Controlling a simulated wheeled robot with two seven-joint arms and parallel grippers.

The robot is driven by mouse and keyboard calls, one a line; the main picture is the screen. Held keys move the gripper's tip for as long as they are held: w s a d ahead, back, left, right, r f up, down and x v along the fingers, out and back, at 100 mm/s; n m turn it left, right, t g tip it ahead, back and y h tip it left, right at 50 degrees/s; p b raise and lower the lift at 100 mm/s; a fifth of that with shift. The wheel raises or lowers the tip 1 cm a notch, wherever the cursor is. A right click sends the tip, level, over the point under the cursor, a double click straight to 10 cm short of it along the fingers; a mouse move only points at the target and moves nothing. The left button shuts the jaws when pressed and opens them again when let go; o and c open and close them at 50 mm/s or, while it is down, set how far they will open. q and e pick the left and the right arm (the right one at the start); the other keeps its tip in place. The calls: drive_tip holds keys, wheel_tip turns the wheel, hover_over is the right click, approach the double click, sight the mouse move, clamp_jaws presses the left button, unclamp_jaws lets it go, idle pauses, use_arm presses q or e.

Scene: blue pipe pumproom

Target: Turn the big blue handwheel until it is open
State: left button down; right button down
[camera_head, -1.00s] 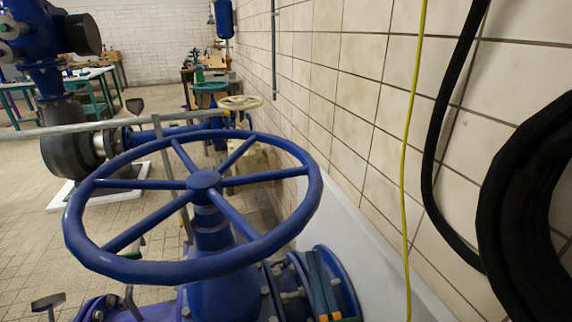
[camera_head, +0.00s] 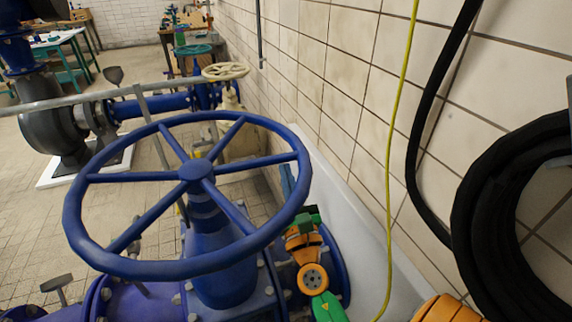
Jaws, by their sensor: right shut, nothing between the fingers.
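The big blue handwheel (camera_head: 196,170) is in the middle of the head view, lying nearly flat on a blue valve body. It has several spokes running from the hub to the rim. My right gripper (camera_head: 286,172) is at the wheel's right side, and its orange and green wrist is outside and below the rim. Its narrow bluish fingers show inside the rim, in a gap between spokes, and the rim hides part of them. The fingers look closed together with nothing between them. I cannot tell whether they touch the rim. My left gripper is not in view.
A tiled wall (camera_head: 340,90) runs along the right, with a yellow cable (camera_head: 402,100) and a coiled black hose (camera_head: 500,200) on it. A cream handwheel (camera_head: 226,71) and a grey pump (camera_head: 50,120) stand behind. Tiled floor is open at the left.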

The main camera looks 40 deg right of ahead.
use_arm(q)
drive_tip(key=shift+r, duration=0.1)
use_arm(e)
drive_tip(key=shift+w+d+r, duration=0.1)
drive_tip(key=shift+w, duration=0.1)
